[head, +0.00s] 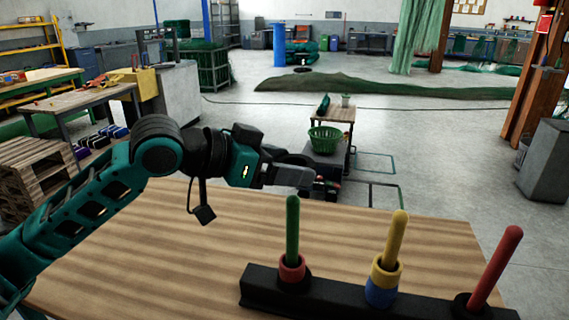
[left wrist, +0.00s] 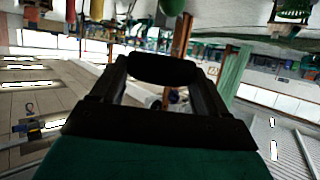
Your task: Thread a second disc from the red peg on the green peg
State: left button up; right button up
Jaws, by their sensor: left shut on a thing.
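The green peg (head: 292,225) stands upright on a black base bar (head: 265,292) with a red disc (head: 292,268) low on it. The red peg (head: 497,262) at the right leans in view and has a black ring (head: 467,304) at its foot. My left gripper (head: 303,174) is above the table, behind and near the green peg's top, apart from it. In the left wrist view a dark, rounded disc (left wrist: 165,68) sits between the fingers; the gripper is shut on it. In the head view the fingers largely hide it. My right gripper is not in view.
The yellow peg (head: 395,235), between the other two, carries a yellow disc (head: 385,273) over a blue disc (head: 381,292). The wooden table (head: 170,260) is clear at the left. Behind it, a small cart with a green basket (head: 326,140) stands on the floor.

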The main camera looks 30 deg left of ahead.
pick_arm(q)
notch_tip(320, 180, down, 6)
jog(key=b, duration=0.4)
jog(key=shift+r, duration=0.15)
jog(key=o, duration=1.1)
jog(key=b+v, duration=0.1)
jog(key=v, duration=1.2)
